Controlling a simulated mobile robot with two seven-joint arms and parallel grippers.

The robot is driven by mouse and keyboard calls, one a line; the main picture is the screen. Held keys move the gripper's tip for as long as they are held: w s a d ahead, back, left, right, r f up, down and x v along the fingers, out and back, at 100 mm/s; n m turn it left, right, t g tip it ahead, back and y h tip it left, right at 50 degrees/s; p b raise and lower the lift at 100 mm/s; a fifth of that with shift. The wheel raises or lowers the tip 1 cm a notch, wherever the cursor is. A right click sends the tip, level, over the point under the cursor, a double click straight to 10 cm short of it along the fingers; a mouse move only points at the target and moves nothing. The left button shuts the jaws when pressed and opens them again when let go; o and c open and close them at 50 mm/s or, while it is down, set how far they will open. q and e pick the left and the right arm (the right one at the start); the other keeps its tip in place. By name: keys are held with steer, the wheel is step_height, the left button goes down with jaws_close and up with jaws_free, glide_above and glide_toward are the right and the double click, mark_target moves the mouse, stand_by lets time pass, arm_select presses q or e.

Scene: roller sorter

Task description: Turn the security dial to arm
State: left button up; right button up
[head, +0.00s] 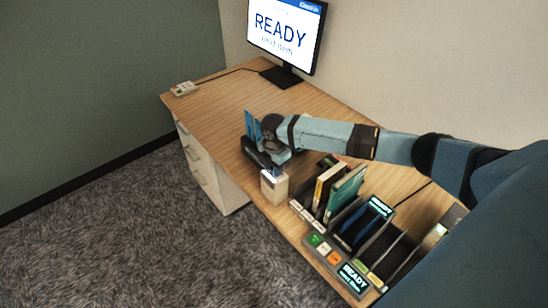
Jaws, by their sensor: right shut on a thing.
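My right gripper (268,168) reaches in from the right and is shut just above a small cream box (274,188) at the desk's front edge. The security dial is not plainly visible. What the fingers hold, at the top of this box, looks to be the dial, but the gripper hides it, so I cannot read its setting. A small pale light shows at the box's top. My left gripper is not in view.
A sorter rack with several slots, holding a teal book (345,190), stands right of the box. A monitor (287,32) reads READY. A small keypad (184,89) lies far left; the desk (222,98) between is clear.

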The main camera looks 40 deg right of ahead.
steer(key=shift+r+m+p, duration=0.15)
steer(key=shift+m+p, duration=0.75)
steer(key=shift+p, duration=0.05)
steer(key=shift+m+p, duration=0.3)
steer(key=shift+m, duration=0.1)
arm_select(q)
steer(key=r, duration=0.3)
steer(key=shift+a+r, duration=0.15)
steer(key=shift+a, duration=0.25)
arm_select(e)
steer(key=shift+m, duration=0.3)
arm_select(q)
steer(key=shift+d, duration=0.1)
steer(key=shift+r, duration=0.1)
arm_select(e)
steer(key=o, duration=0.9)
steer(key=shift+o, duration=0.2)
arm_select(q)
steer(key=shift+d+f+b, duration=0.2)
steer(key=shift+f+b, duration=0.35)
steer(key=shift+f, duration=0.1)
arm_select(e)
step_height(320, 180, up, 14)
steer(key=shift+f, duration=0.2)
steer(key=shift+f, duration=0.1)
